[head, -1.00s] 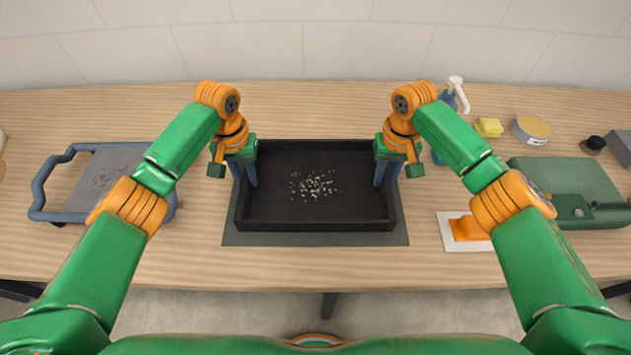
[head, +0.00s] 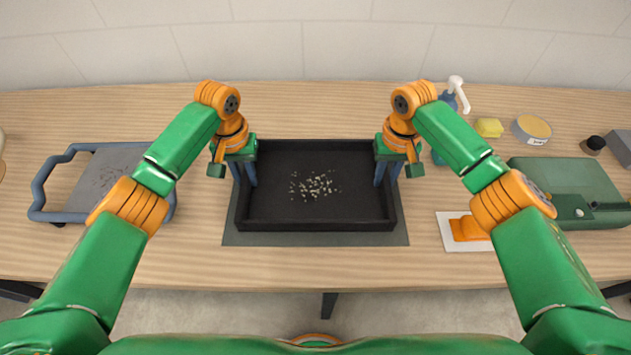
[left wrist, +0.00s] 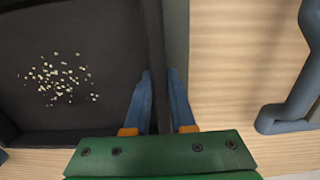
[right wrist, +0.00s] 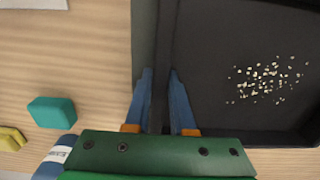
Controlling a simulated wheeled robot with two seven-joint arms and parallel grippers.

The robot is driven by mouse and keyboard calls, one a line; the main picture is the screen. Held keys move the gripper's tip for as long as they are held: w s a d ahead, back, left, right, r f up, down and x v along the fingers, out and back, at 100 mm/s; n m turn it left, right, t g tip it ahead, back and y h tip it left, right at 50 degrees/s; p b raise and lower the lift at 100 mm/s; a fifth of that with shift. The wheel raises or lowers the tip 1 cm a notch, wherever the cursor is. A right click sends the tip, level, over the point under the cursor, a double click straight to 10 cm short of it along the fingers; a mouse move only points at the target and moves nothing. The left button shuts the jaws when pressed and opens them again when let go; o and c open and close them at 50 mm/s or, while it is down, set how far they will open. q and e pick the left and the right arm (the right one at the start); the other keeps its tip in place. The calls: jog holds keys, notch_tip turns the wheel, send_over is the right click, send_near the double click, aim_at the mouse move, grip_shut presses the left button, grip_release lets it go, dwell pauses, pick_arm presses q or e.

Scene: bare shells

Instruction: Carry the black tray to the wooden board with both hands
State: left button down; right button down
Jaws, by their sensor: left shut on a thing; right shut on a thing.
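The black tray (head: 350,212) is in the middle of the table in the head view, holding several small pale bits near its centre. It is over a dark grey-green mat (head: 320,239); I cannot tell whether it is lifted off it. My left gripper (head: 246,176) is shut on the tray's left wall, which stands between its blue fingers in the left wrist view (left wrist: 157,85). My right gripper (head: 387,176) is shut on the right wall, likewise between its fingers in the right wrist view (right wrist: 161,85). I cannot make out a separate wooden board.
A blue-framed tray with a grey floor (head: 108,180) is at left. At right are a green case (head: 565,180), an orange item (head: 466,229) on a white sheet, a pump bottle (head: 448,99), a yellow block (head: 489,127) and a round tin (head: 532,128). The front table strip is clear.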

pick_arm(q)
jog(key=shift+r, duration=0.1)
pick_arm(e)
jog(key=shift+r, duration=0.1)
